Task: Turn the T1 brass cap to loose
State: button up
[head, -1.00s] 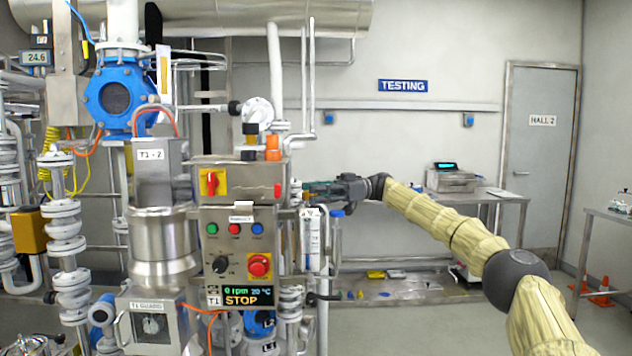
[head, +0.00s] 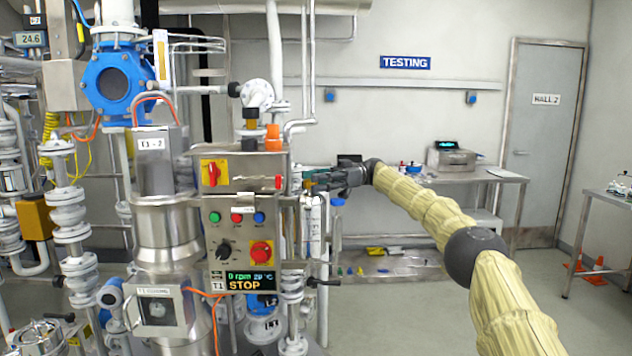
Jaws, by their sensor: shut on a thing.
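My gripper (head: 312,181) is at the right side of the T1 control station, level with the box that carries the red and yellow switch. Its dark fingers point left, among the thin white pipes. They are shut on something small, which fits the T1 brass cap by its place. The fingers hide the cap, so its turn position cannot be read. The T1 control panel (head: 238,218) has a lit display (head: 250,281) reading 0 rpm, 20 °C and STOP.
White pipes and a white cylinder (head: 313,228) stand close below my gripper. The T1 vessel (head: 165,240) and guard box (head: 160,312) are left of the panel. A bench (head: 470,178) stands at the back wall. The floor at the right is mostly clear.

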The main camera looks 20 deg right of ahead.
jog(key=o, duration=1)
jog(key=shift+r, duration=4.95)
